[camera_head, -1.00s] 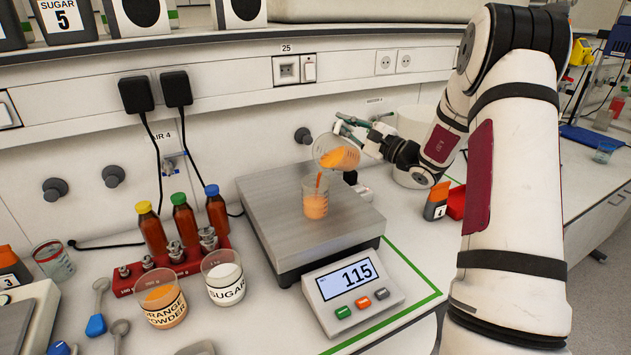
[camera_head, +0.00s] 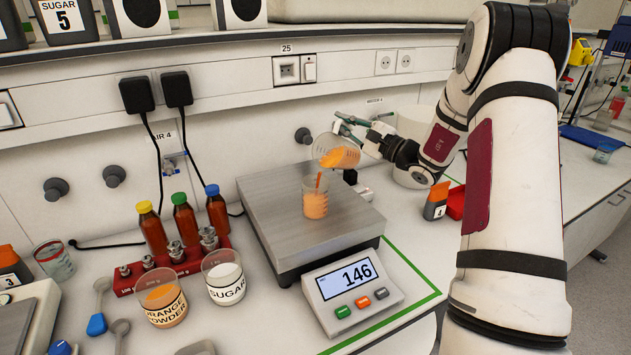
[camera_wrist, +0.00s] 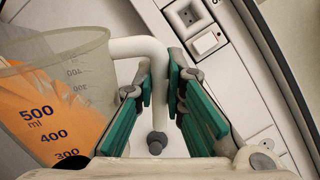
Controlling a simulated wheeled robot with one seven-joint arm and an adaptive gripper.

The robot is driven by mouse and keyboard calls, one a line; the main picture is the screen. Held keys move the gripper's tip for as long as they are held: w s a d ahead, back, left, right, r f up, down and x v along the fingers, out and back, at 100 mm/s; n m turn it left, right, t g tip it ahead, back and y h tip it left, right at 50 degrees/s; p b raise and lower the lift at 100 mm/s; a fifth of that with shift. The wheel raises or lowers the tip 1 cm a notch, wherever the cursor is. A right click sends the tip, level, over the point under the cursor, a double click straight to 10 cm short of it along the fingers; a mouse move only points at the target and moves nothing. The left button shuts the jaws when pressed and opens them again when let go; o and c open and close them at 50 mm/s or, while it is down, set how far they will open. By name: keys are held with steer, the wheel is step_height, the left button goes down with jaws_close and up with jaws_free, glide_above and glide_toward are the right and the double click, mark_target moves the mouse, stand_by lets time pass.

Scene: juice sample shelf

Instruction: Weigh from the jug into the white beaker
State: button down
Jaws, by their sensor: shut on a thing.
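My gripper (camera_head: 352,132) is shut on the handle of a clear jug (camera_head: 336,152), tilted over the scale with orange liquid in it. In the wrist view the jug (camera_wrist: 92,75) shows millilitre marks, and its pale handle (camera_wrist: 138,46) passes between the green finger pads. An orange stream runs from the jug's lip into a small see-through beaker (camera_head: 316,204). The beaker stands upright on the steel plate of the scale (camera_head: 280,225) and holds orange liquid. The scale's display (camera_head: 345,280) reads 146.
A red rack (camera_head: 125,283) with weights and several capped brown bottles stands left of the scale. Beakers of orange powder (camera_head: 162,300) and sugar (camera_head: 224,280) are in front of it. A white container (camera_head: 415,125) stands behind my gripper.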

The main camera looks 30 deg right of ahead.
steer(key=shift+s+a+r+n, duration=0.1)
steer(key=shift+a+r+n, duration=0.05)
steer(key=shift+r+n, duration=0.15)
stand_by(0.9)
steer(key=d+f+m, duration=0.1)
steer(key=f+m, duration=0.1)
steer(key=w+d+f+m+b, duration=0.1)
steer(key=m, duration=0.1)
steer(key=w+d+f+m+h+b, duration=0.1)
steer(key=f, duration=0.1)
steer(key=shift+d+f+m, duration=0.2)
steer(key=shift+f+m, duration=0.1)
steer(key=shift+m, duration=0.1)
steer(key=shift+r, duration=0.1)
steer(key=shift+w+d+f+m+g+h+b, duration=0.65)
steer(key=shift+w+d+f+m+b, duration=0.65)
steer(key=shift+d+f+m, duration=2.15)
step_height(320, 180, up, 7)
steer(key=a+p, duration=0.1)
steer(key=p, duration=0.1)
steer(key=shift+w+m, duration=0.2)
steer(key=shift+m, duration=0.25)
